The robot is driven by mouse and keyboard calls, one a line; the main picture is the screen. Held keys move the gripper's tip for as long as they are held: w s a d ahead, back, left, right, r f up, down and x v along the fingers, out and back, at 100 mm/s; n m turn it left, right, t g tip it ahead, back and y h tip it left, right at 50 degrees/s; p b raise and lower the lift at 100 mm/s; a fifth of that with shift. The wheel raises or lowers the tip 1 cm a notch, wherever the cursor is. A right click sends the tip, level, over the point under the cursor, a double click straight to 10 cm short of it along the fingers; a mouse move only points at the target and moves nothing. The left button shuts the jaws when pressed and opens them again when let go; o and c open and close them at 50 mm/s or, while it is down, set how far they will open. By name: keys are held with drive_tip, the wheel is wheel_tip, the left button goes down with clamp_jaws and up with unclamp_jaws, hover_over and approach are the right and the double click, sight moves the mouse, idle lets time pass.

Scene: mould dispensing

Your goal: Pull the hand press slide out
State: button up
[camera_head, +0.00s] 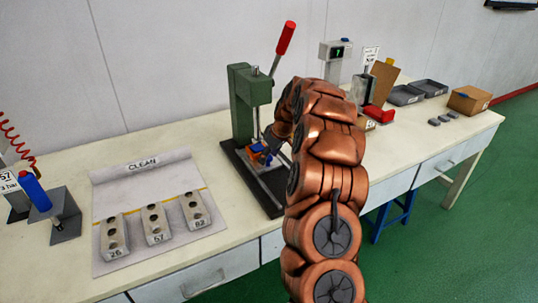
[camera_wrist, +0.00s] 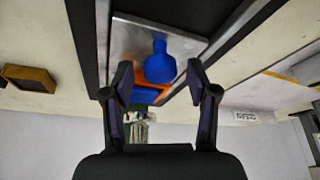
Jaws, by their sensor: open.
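The green hand press (camera_head: 241,105) stands on a black base on the table, with a red-tipped lever (camera_head: 285,38) raised. Its metal slide plate (camera_head: 274,184) lies on the base; in the wrist view the plate (camera_wrist: 192,43) runs between dark rails. A blue knob (camera_wrist: 160,64) with an orange part (camera_wrist: 125,76) behind it is at the plate. My gripper (camera_wrist: 160,76) is open, one finger on each side of the knob. No clear contact shows. In the head view my arm hides most of the gripper and part of the press.
A CLEAN sheet (camera_head: 107,190) with numbered metal moulds (camera_head: 157,224) lies left of the press. A blue-handled tool (camera_head: 35,190) in a grey stand is at far left. Right of my arm are a red item (camera_head: 379,114), grey trays (camera_head: 405,95) and a cardboard box (camera_head: 468,100).

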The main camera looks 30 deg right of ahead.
clamp_jaws()
idle(0.5)
